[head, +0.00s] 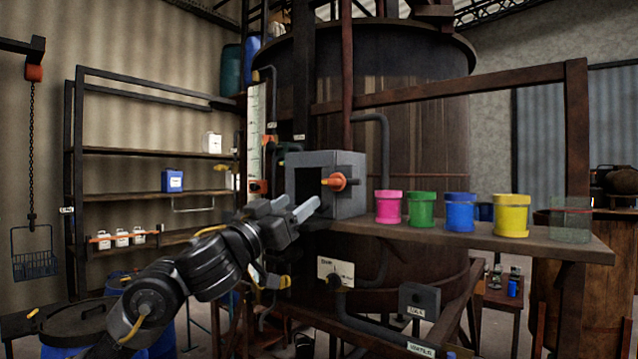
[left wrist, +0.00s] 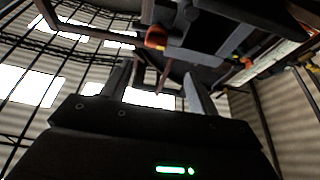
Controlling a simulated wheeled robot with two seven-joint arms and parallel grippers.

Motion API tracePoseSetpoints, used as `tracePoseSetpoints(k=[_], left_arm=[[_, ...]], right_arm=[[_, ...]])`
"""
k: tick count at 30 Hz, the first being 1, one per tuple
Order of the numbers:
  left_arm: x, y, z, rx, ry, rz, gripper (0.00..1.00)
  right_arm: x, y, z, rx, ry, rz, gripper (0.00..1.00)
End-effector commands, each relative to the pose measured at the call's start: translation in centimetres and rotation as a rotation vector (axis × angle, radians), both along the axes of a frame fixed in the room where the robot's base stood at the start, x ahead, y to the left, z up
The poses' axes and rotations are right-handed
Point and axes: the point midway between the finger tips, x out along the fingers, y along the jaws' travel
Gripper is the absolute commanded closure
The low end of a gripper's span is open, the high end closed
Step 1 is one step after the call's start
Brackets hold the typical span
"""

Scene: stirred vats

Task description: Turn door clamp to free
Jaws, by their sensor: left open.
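The door clamp appears as an orange knob (head: 338,181) on the side of a grey box (head: 343,159) on the wooden shelf. The box has a dark square face on its left side; I cannot tell whether that is an opening or a shut door. My left gripper (head: 299,204) is open and empty, just left of and below the knob, apart from it. In the left wrist view, the gripper's two fingers (left wrist: 157,85) stand apart with nothing between them. An orange part near their tips, probably the knob (left wrist: 156,38), shows above. My right gripper is not in view.
Pink (head: 388,207), green (head: 421,209), blue (head: 460,211) and yellow (head: 511,215) pots stand along the shelf (head: 480,238) right of the box. A large vat (head: 420,110) rises behind. An upright gauge (head: 256,130) stands left of the box.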

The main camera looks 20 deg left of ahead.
Motion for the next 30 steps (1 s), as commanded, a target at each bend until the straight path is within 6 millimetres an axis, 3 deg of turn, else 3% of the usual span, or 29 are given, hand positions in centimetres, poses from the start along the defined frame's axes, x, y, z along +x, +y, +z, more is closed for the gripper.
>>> tracePoseSetpoints(k=[15, 21, 30], left_arm=[[7.4, -3.2, 3.6, -0.001, 0.002, -0.004, 0.40], [8.9, -3.7, 4.0, -0.001, 0.002, -0.004, 0.40], [9.1, -3.7, 4.0, -0.001, -0.001, -0.003, 0.40]], right_arm=[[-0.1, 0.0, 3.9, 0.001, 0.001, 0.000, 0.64], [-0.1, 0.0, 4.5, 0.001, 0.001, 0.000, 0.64], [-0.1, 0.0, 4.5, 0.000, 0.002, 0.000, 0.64]])
